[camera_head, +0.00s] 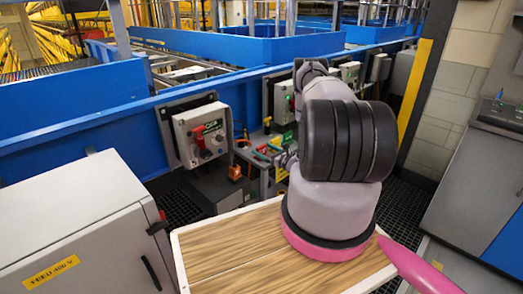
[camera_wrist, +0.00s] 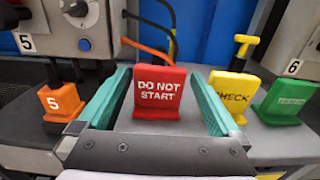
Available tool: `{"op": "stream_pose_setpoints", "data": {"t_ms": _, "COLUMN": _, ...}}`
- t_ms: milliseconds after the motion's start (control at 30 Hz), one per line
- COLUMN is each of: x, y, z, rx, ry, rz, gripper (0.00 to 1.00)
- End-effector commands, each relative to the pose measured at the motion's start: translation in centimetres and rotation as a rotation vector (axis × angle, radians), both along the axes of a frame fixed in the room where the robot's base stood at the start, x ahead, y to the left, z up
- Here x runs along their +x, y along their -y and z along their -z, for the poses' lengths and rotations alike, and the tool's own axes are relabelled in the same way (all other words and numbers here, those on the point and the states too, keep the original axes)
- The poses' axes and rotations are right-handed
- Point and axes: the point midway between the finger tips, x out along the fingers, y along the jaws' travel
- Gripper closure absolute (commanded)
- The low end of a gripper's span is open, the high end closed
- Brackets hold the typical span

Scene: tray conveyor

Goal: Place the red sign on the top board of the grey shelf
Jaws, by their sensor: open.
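The red sign (camera_wrist: 158,92), lettered DO NOT START, stands in the middle of the wrist view. My gripper (camera_wrist: 160,78) is open, with one teal finger on each side of the sign. I cannot tell whether either finger touches it. Under the sign is a grey surface (camera_wrist: 275,140), which also bears other signs. In the head view, a small grey shelf (camera_head: 264,182) with small coloured items stands beyond the wooden top. My arm hides part of that area and my gripper there.
A yellow CHECK sign (camera_wrist: 231,95) and a green sign (camera_wrist: 284,101) stand close on the right. Control boxes (camera_head: 202,134) line the blue conveyor frame (camera_head: 75,125). A wood-topped surface (camera_head: 235,245) lies below my arm.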

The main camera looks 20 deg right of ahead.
Motion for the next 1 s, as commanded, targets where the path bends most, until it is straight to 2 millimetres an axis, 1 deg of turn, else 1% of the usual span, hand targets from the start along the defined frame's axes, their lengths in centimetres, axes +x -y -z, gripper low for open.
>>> {"op": "stream_pose_setpoints", "data": {"t_ms": 33, "x": -1.0, "y": 0.5, "z": 0.0, "rx": 0.003, "ry": -0.001, "rz": 0.006, "gripper": 0.0}}
{"op": "stream_pose_setpoints", "data": {"t_ms": 200, "x": -4.5, "y": 1.9, "z": 0.0, "rx": 0.004, "ry": -0.001, "rz": 0.006, "gripper": 0.0}}
{"op": "stream_pose_setpoints", "data": {"t_ms": 400, "x": -8.0, "y": 3.0, "z": 0.0, "rx": 0.002, "ry": 0.0, "rz": 0.004, "gripper": 0.0}}
{"op": "stream_pose_setpoints", "data": {"t_ms": 500, "x": -9.1, "y": 3.4, "z": 0.0, "rx": 0.002, "ry": 0.0, "rz": 0.002, "gripper": 0.0}}
{"op": "stream_pose_setpoints", "data": {"t_ms": 600, "x": -9.6, "y": 3.5, "z": 0.0, "rx": 0.001, "ry": 0.001, "rz": 0.001, "gripper": 0.0}}
{"op": "stream_pose_setpoints", "data": {"t_ms": 767, "x": -9.7, "y": 3.5, "z": -0.2, "rx": 0.0, "ry": 0.002, "rz": -0.004, "gripper": 0.0}}
{"op": "stream_pose_setpoints", "data": {"t_ms": 867, "x": -8.9, "y": 2.9, "z": -1.9, "rx": -0.014, "ry": 0.016, "rz": -0.046, "gripper": 0.0}}
{"op": "stream_pose_setpoints", "data": {"t_ms": 967, "x": -7.4, "y": 1.4, "z": -5.8, "rx": -0.049, "ry": 0.042, "rz": -0.148, "gripper": 0.0}}
{"op": "stream_pose_setpoints", "data": {"t_ms": 1000, "x": -6.8, "y": 0.4, "z": -7.9, "rx": -0.071, "ry": 0.056, "rz": -0.205, "gripper": 0.0}}
